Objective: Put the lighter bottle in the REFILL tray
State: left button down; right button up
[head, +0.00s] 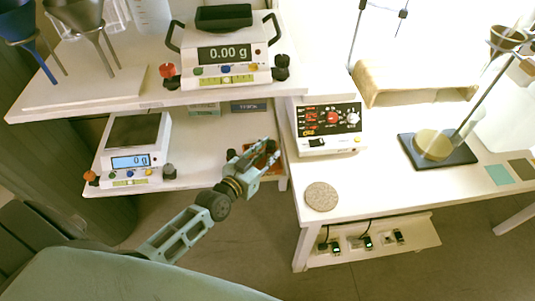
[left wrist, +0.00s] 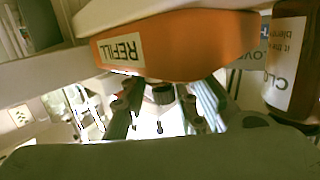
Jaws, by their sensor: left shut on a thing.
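The orange REFILL tray (left wrist: 185,47) fills the upper middle of the left wrist view, with its white label facing me. In the head view an orange patch of it (head: 250,147) shows on the lower shelf behind my left gripper (head: 268,150). In the left wrist view my left gripper (left wrist: 160,115) is just in front of and below the tray's front. It is shut on a bottle whose dark ribbed cap (left wrist: 162,94) shows between the fingers; its body is hard to make out. A brown bottle (left wrist: 291,60) with a white label stands at the right, beside the tray. My right gripper is not in view.
A scale (head: 224,54) reading 0.00 g stands on the upper shelf. Another scale (head: 133,145) reading 0 g stands on the lower shelf, left of my gripper. A red-and-black panel device (head: 328,124) and a round cork-coloured disc (head: 321,196) are on the right table.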

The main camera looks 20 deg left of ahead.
pick_arm(q)
jog(key=c, duration=1.4)
grip_release()
jog(key=shift+f, duration=0.1)
jog(key=shift+s, duration=0.15)
jog(key=v, duration=1.1)
jog(key=shift+s+a+r, duration=0.1)
jog(key=shift+s+r, duration=0.2)
jog(key=shift+s, duration=0.05)
